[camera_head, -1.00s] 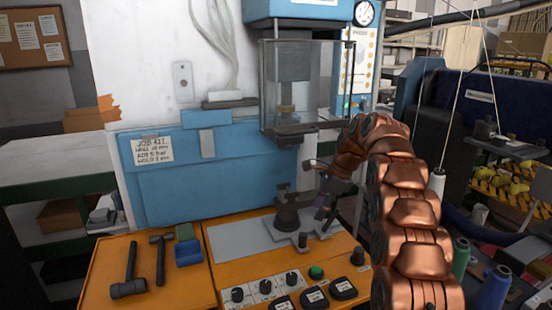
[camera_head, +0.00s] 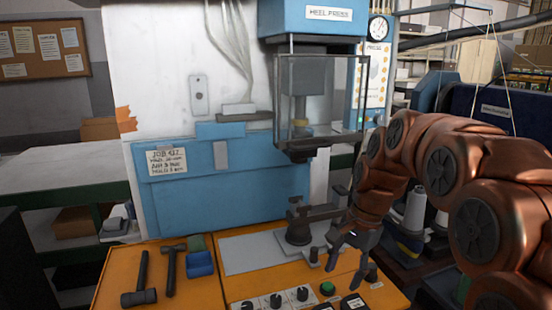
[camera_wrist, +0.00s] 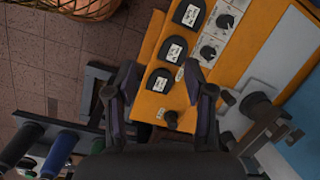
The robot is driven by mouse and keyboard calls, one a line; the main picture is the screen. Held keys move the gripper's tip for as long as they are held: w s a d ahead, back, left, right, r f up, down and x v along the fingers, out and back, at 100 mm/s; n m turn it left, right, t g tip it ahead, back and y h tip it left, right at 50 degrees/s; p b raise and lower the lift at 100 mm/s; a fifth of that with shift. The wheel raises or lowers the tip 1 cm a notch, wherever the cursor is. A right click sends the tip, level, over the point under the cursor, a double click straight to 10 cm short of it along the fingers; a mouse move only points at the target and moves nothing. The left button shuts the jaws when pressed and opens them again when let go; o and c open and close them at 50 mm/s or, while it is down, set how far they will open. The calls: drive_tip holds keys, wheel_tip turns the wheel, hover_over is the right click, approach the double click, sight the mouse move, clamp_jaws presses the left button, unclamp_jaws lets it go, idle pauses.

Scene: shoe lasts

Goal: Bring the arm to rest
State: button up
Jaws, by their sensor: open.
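My copper-coloured arm (camera_head: 440,160) reaches in from the right in the head view and bends down toward the orange press table. My gripper (camera_head: 345,254) hangs over the right part of the table, open, with nothing visible between its fingers. In the wrist view my gripper (camera_wrist: 152,88) points down, its two dark fingers apart, with the table's edge and the floor below it. A dark post fixture (camera_head: 298,225) stands on the grey plate (camera_head: 250,254) to the left of my gripper.
The blue heel press (camera_head: 225,180) with its clear guard (camera_head: 320,100) stands behind. Two hammers (camera_head: 170,270) and a blue tray (camera_head: 201,264) lie on the table's left. Knobs and a green button (camera_head: 327,288) line its front. Thread cones (camera_head: 414,212) stand at right.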

drive_tip(key=s+d+f+n+h, duration=0.1)
drive_tip(key=s+f+n, duration=0.1)
drive_tip(key=s, duration=0.7)
drive_tip(key=s+d+f+n, duration=0.1)
drive_tip(key=s+f+n, duration=0.2)
drive_tip(key=s, duration=0.7)
drive_tip(key=s+d+f+n+g+h, duration=0.1)
drive_tip(key=s+d+f+n, duration=0.1)
drive_tip(key=s, duration=0.7)
drive_tip(key=shift+s+f+n+h, duration=0.35)
drive_tip(key=shift+f+n, duration=0.4)
drive_tip(key=shift+n, duration=0.45)
